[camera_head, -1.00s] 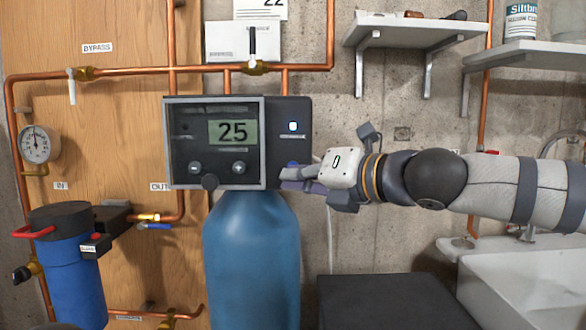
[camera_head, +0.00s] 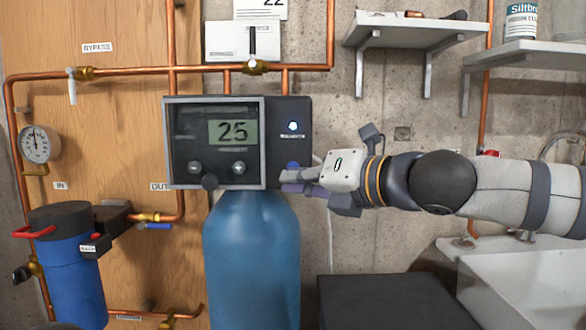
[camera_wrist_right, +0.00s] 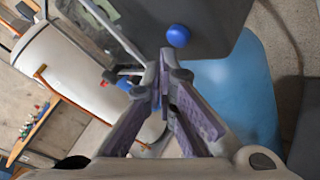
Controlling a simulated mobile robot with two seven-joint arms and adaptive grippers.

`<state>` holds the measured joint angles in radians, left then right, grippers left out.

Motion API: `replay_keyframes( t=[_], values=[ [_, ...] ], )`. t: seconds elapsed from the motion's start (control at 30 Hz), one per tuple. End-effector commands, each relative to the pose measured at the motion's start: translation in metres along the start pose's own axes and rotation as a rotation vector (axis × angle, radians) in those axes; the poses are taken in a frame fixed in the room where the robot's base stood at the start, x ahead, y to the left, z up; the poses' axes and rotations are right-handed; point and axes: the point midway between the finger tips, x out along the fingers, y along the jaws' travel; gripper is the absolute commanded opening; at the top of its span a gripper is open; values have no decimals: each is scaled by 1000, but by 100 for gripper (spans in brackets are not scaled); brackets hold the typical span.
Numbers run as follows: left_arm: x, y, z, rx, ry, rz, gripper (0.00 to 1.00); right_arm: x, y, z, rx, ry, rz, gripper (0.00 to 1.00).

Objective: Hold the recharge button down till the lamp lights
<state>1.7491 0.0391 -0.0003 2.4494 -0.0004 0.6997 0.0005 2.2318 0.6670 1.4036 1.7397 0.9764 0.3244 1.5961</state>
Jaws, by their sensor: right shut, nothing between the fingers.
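The control unit (camera_head: 215,112) is a dark box on top of a blue tank (camera_head: 250,255), and its display reads 25. The lamp (camera_head: 293,126) on its right-hand panel glows bluish white. Below it is the round blue recharge button (camera_head: 293,165), partly behind my right gripper (camera_head: 287,182). In the right wrist view the button (camera_wrist_right: 178,36) shows clear, just beyond the shut, empty fingertips (camera_wrist_right: 166,62). A gap seems to lie between fingertips and button, but contact is hard to judge. My left gripper is not in view.
Copper pipes (camera_head: 130,71), a gauge (camera_head: 38,144) and a blue filter housing (camera_head: 75,270) are on the left. Shelves (camera_head: 415,32) hang at upper right. A dark box (camera_head: 395,303) and a white sink (camera_head: 525,290) stand below my right arm.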

Motion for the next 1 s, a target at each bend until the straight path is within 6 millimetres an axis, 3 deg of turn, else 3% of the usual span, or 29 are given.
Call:
replay_keyframes(
  t=[0.33,0.8,1.0],
  values=[
    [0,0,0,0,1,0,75,-3,3,-2,1,0,2,0],
    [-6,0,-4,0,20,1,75,-34,26,-23,-1,-1,3,0],
    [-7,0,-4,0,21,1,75,-37,27,-27,-1,-1,1,0]
  ],
)
